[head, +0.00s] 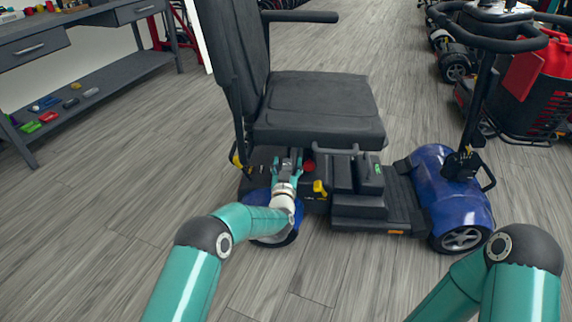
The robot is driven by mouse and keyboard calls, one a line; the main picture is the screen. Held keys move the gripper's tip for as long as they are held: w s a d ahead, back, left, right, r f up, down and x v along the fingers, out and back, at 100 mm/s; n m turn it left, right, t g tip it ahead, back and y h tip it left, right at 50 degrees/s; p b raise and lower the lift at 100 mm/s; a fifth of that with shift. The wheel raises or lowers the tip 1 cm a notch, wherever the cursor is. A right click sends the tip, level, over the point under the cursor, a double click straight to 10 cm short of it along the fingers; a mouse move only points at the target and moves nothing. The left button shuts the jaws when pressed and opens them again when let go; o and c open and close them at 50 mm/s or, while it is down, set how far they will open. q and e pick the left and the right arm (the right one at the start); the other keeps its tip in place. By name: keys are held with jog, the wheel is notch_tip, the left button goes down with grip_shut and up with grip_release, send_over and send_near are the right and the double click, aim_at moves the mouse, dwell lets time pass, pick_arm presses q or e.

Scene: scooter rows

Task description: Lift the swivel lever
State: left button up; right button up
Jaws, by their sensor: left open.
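A blue and black mobility scooter (438,195) stands in front of me with its black seat (318,105) above the rear deck. A yellow lever (320,188) sticks up at the near side of the base, just right of my left gripper. Another small yellow part (236,158) shows at the left below the backrest. I cannot tell which of them is the swivel lever. My left gripper (288,162) is open below the seat's near edge, over the rear of the base, with a red knob (308,166) close to its right. Only my right arm shows; its gripper is out of view.
A grey workbench (85,35) with small coloured items on its lower shelf stands at the left. More scooters (452,62) and a red and black one (535,90) stand at the right back. The wooden floor (110,180) at left is clear.

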pick_arm(q)
jog(key=shift+w, duration=1)
grip_shut()
